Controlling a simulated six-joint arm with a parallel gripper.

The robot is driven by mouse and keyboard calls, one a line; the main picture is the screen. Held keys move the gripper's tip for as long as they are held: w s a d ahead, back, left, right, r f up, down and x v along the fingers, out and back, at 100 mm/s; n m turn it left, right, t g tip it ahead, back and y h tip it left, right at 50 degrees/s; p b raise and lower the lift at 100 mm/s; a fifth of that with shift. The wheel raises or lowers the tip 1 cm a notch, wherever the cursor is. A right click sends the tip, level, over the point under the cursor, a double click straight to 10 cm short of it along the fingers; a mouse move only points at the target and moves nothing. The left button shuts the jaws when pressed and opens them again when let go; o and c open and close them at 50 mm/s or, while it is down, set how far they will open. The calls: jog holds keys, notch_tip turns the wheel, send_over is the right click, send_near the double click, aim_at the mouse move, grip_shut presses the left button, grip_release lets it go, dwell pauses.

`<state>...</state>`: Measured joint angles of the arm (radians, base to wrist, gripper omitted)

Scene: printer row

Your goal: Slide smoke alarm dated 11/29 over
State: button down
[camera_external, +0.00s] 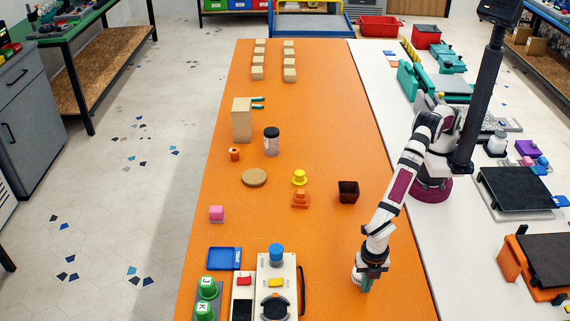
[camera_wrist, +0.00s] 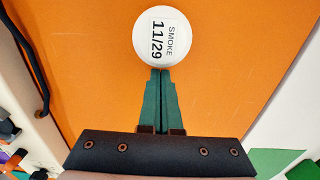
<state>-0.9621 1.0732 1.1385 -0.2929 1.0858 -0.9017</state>
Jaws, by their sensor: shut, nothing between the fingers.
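The smoke alarm (camera_wrist: 163,36) is a white disc marked "SMOKE 11/29" in the wrist view, lying on the orange table. My gripper (camera_wrist: 160,72) is shut and empty, its green fingertips together at the lower edge of the disc. The tips look to touch or nearly touch it; I cannot tell which. In the external view, my gripper (camera_external: 366,287) is low over the near right part of the table, and the alarm is mostly hidden by it.
A panel with buttons and a black handle (camera_external: 302,290) stands left of my gripper. A dark square cup (camera_external: 348,191) stands farther back on the orange table (camera_external: 330,110). The surface between cup and gripper looks clear. A white strip (camera_external: 420,240) borders the table's right side.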

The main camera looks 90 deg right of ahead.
aim_at(355, 236)
jog(key=shift+d, duration=0.2)
jog(key=shift+d, duration=0.1)
jog(key=d, duration=2)
jog(key=shift+d, duration=0.15)
